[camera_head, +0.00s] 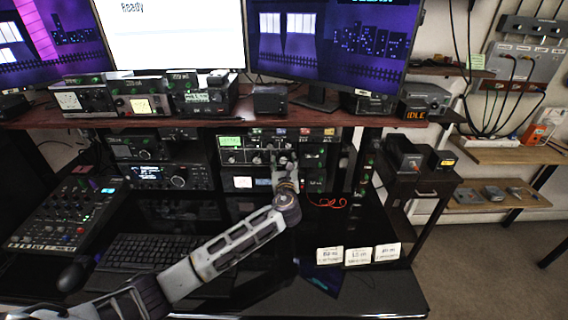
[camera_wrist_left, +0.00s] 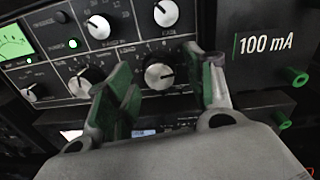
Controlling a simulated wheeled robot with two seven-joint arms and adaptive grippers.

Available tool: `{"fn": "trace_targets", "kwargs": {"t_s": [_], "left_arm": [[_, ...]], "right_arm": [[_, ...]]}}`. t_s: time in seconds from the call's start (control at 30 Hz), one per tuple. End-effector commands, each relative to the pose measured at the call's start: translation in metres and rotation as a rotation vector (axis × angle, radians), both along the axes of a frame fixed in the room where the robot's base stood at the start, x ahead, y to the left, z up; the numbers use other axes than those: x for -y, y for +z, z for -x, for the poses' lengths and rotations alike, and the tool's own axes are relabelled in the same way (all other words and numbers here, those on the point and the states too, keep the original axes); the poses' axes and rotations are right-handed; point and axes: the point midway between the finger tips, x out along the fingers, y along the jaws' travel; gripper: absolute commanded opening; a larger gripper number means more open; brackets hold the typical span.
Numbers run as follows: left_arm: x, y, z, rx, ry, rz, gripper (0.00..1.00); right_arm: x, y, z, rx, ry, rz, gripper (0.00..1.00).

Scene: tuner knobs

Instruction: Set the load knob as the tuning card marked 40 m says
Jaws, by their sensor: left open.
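My left gripper (camera_head: 284,160) reaches the front panel of the tuner (camera_head: 231,141) from below. In the left wrist view the left gripper (camera_wrist_left: 161,72) is open, its green-padded fingers on either side of a black knob with a light face (camera_wrist_left: 159,76). I cannot tell whether the fingers touch it. Another similar knob (camera_wrist_left: 86,80) is to the left, partly behind the left finger. Two knobs (camera_wrist_left: 98,27) (camera_wrist_left: 165,13) sit above.
A green-lit meter (camera_wrist_left: 13,42) is left of the knobs, and a "100 mA" panel (camera_wrist_left: 265,43) with green terminals is at the right. A keyboard (camera_head: 150,250) and a mixer (camera_head: 68,213) lie on the left of the desk. A shelf (camera_head: 130,117) overhangs the tuner.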

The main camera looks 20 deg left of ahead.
Motion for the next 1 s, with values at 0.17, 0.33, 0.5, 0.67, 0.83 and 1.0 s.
{"fn": "trace_targets", "kwargs": {"t_s": [0.17, 0.33, 0.5, 0.67, 0.83, 1.0], "left_arm": [[-0.0019, -0.0001, -0.0057, 0.000, 0.000, 0.001, 0.53], [-0.0021, -0.0001, -0.0063, -0.001, 0.000, 0.001, 0.53], [-0.0021, -0.0001, -0.0062, 0.000, 0.000, 0.001, 0.47], [-0.0020, 0.0000, -0.0061, 0.000, 0.000, 0.001, 0.26], [-0.0020, 0.0000, -0.0061, 0.000, 0.000, 0.000, 0.07], [-0.0020, 0.0000, -0.0060, 0.002, 0.000, 0.008, 0.07]], "right_arm": [[-0.0016, -0.0001, -0.0001, 0.000, -0.002, -0.002, 0.40], [-0.0016, -0.0004, 0.0013, -0.002, -0.002, -0.002, 0.40], [-0.0012, -0.0008, 0.0020, -0.003, -0.002, -0.002, 0.40], [-0.0011, -0.0009, 0.0021, -0.004, -0.002, -0.002, 0.40], [-0.0009, -0.0009, 0.0018, -0.004, -0.002, -0.001, 0.40], [-0.0008, -0.0004, -0.0002, -0.001, -0.002, -0.001, 0.40]]}}
